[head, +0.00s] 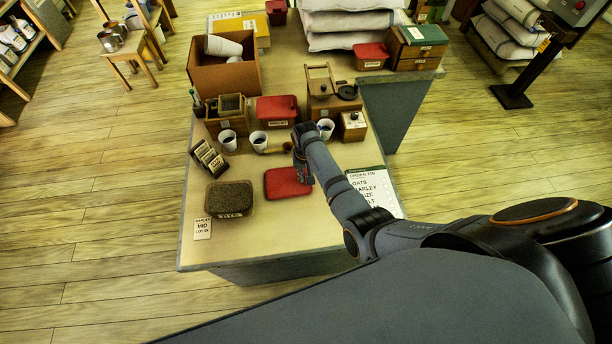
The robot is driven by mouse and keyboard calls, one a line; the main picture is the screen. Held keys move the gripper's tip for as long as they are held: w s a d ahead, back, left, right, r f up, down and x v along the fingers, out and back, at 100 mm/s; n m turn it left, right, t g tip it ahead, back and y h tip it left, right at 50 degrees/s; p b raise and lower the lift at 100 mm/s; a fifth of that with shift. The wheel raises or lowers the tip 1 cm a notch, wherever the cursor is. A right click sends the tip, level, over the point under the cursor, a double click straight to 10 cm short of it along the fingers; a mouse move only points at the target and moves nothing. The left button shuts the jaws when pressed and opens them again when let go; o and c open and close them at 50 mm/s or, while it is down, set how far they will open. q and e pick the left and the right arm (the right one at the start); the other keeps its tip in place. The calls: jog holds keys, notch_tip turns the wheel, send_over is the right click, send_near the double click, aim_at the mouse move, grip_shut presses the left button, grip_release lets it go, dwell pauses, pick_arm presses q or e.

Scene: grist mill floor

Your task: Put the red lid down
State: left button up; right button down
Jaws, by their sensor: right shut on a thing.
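The red lid (283,183) is at the middle of the near part of the counter (281,234), flat and level. I cannot tell whether it touches the counter or hangs just above it. My right gripper (304,177) is shut on the lid's right edge, and my arm hides part of that side. An open tub of dark grain (229,197) with a label on its front stands left of the lid. My left gripper is not in view.
Behind the lid stand white cups (228,140), a red-lidded tub (277,109) and a wooden mill (322,92). A card rack (207,158) is at the left edge. An order sheet (376,190) lies right. The counter's near strip is clear.

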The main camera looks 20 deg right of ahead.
jog(key=c, duration=1.6)
grip_release()
jog(key=shift+s, duration=0.1)
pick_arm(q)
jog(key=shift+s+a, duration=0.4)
pick_arm(e)
jog(key=shift+o, duration=1.1)
jog(key=shift+f, duration=0.1)
jog(key=shift+r, duration=0.3)
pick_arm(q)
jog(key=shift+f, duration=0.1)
pick_arm(e)
notch_tip(320, 180, up, 12)
jog(key=shift+f, duration=0.2)
